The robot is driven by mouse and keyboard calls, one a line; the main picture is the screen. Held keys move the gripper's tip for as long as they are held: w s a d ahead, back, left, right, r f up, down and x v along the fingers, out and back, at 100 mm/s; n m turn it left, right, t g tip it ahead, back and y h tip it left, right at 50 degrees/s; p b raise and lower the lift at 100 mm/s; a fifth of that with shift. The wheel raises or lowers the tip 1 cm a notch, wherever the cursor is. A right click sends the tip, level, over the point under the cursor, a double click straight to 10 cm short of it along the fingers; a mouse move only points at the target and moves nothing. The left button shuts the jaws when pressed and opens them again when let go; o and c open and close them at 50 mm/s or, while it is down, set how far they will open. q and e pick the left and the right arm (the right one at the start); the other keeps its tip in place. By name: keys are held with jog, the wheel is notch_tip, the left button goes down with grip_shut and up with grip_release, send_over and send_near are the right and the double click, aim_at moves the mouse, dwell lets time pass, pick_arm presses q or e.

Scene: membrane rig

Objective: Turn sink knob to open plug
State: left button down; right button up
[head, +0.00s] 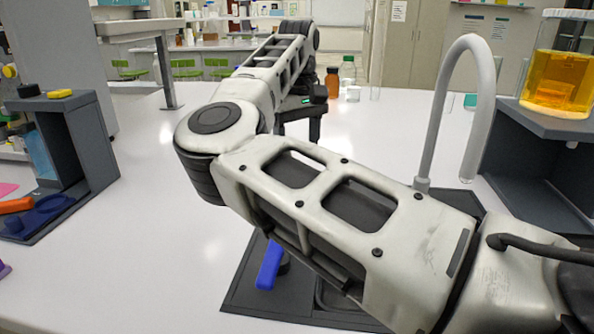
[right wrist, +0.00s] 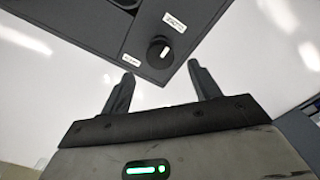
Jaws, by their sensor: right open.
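In the right wrist view, a round black knob (right wrist: 160,52) with a small white mark sits near the corner of a dark sink panel (right wrist: 190,45). White labels lie beside it, too small to read. My right gripper (right wrist: 160,74) is open, its fingertips apart on either side of the knob's line and short of it; nothing is between them. In the head view the right gripper (head: 298,138) hangs behind my forearm. The sink panel (head: 250,295) is partly covered by my arm, which hides the knob. The plug cannot be made out. My left gripper is out of view.
A blue lever (head: 268,266) stands on the panel's left side. A grey curved faucet (head: 437,115) rises behind my arm. A dark stand with a jar of orange liquid (head: 562,65) is at right, and a dark rack (head: 85,150) at left. Bottles (head: 333,82) stand behind. The left-middle counter is clear.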

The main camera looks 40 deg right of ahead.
notch_tip(320, 180, down, 6)
jog(key=shift+r, duration=0.1)
jog(key=c, duration=1)
